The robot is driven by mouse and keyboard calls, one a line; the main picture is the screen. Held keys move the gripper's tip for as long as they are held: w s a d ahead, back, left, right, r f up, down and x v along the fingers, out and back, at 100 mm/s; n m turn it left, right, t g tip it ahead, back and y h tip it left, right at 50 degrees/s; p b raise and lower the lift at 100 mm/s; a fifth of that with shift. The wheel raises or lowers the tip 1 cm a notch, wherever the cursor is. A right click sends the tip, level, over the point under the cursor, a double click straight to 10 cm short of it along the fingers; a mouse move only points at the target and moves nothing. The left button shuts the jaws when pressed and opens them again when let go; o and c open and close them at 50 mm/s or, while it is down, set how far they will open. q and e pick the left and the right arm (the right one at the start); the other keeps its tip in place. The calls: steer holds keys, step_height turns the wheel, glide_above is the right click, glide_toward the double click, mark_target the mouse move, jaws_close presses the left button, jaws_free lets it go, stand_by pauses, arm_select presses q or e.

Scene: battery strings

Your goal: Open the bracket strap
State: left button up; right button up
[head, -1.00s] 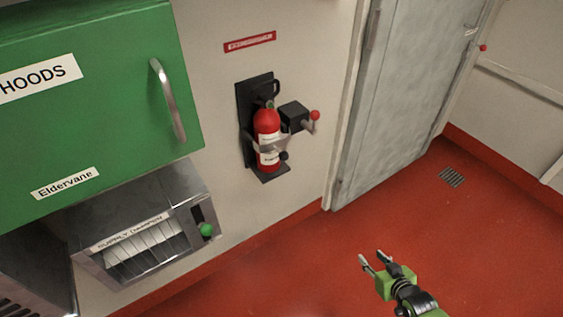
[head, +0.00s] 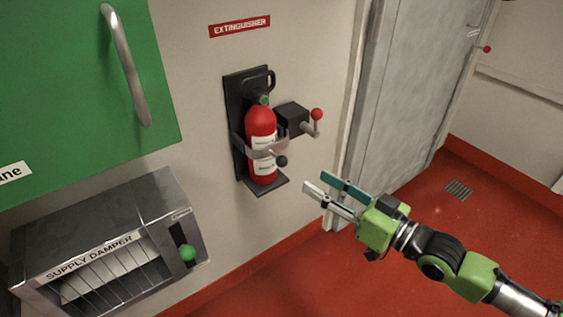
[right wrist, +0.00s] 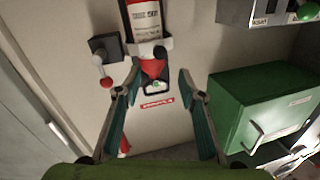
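A red fire extinguisher (head: 262,125) stands upright in a black wall bracket (head: 235,105). A light grey strap (head: 257,146) runs around its body, with a black round knob (head: 281,161) at its front right. My right gripper (head: 316,182) is open and empty, to the right of and below the extinguisher, its fingers pointing left towards the bracket. In the right wrist view the open fingers (right wrist: 159,68) frame the extinguisher (right wrist: 145,18) ahead, seen upside down and apart from them. My left gripper is not in view.
A black box (head: 291,119) with a red-ball lever (head: 316,115) juts out right of the extinguisher. A green cabinet (head: 75,90) and a supply damper box (head: 110,235) with a green knob (head: 187,253) are at left. A grey door (head: 410,100) is at right.

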mark_target(287, 163)
steer(key=b+x, duration=0.1)
steer(key=x, duration=1.1)
steer(key=shift+a, duration=0.1)
jaws_close()
